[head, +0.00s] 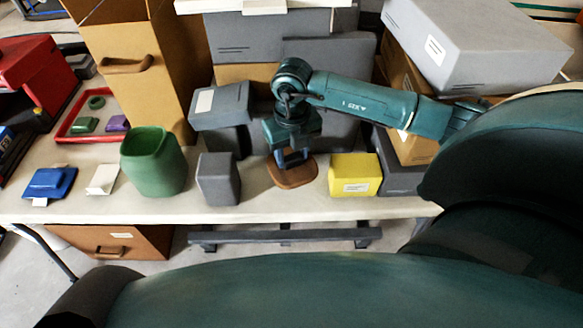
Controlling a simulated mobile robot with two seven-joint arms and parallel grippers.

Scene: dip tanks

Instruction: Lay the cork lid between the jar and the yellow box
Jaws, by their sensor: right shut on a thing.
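The brown cork lid (293,177) is at the white table, with the yellow box (354,175) to its right and a gap between them. The green jar (152,161), which is open at the top, stands further left. A dark grey box (218,179) stands between the jar and the lid. My right gripper (291,160) points down and is shut on the lid, hiding its middle. I cannot tell whether the lid touches the table. My left gripper is not in view.
Grey boxes (220,106) are stacked close behind the lid. A brown cabinet (140,65) stands behind the jar. A red tray (75,128) with small pieces, a blue item (50,182) and a white item (103,179) lie at the left. The table's front edge is close.

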